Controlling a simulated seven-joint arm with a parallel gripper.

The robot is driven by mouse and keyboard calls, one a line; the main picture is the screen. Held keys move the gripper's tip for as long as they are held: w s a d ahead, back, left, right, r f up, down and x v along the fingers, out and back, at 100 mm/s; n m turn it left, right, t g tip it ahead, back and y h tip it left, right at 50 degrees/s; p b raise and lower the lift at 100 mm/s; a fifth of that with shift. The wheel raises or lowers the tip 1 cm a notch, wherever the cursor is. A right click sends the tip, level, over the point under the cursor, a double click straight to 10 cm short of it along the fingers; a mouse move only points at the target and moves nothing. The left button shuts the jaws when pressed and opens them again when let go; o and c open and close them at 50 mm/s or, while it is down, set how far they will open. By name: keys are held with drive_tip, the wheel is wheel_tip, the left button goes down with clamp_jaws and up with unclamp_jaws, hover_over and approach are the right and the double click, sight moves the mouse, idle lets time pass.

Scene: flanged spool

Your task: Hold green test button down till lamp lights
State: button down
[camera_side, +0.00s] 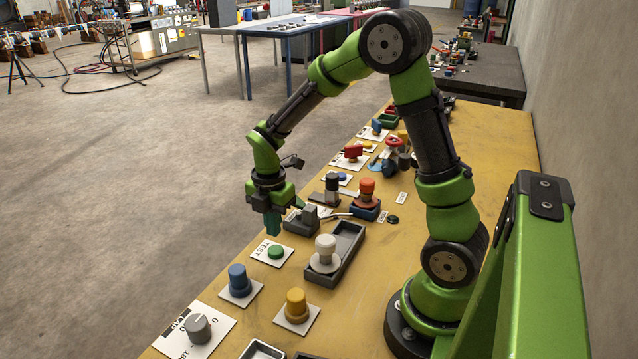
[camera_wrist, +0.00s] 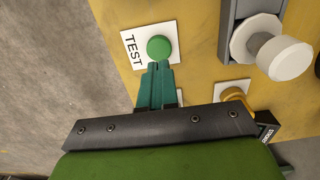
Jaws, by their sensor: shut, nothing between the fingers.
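The green test button (camera_side: 276,251) is a low round cap on a white plate marked TEST (camera_side: 262,254), near the table's left edge. The button also shows in the wrist view (camera_wrist: 159,47), just beyond my fingertips. My gripper (camera_side: 272,233) is shut and empty, with teal fingers pointing down. Its tips are just above the button in the side view, seemingly apart from it. In the wrist view my gripper (camera_wrist: 157,66) covers part of the plate's lower edge. I cannot pick out a lit lamp in either view.
A white flanged spool (camera_side: 325,252) stands at a grey tray (camera_side: 346,245) right of the button. A blue knob (camera_side: 239,279), a yellow knob (camera_side: 297,303) and a grey dial (camera_side: 198,328) are nearer the camera. Several other controls stand farther back along the yellow table.

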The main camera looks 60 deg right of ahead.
sight(277, 250)
drive_tip(key=shift+f, duration=2.35)
wheel_tip(277, 250, down, 2)
drive_tip(key=shift+f, duration=0.2)
drive_tip(key=shift+s, duration=0.15)
wheel_tip(277, 250, up, 15)
drive_tip(key=shift+w, duration=0.45)
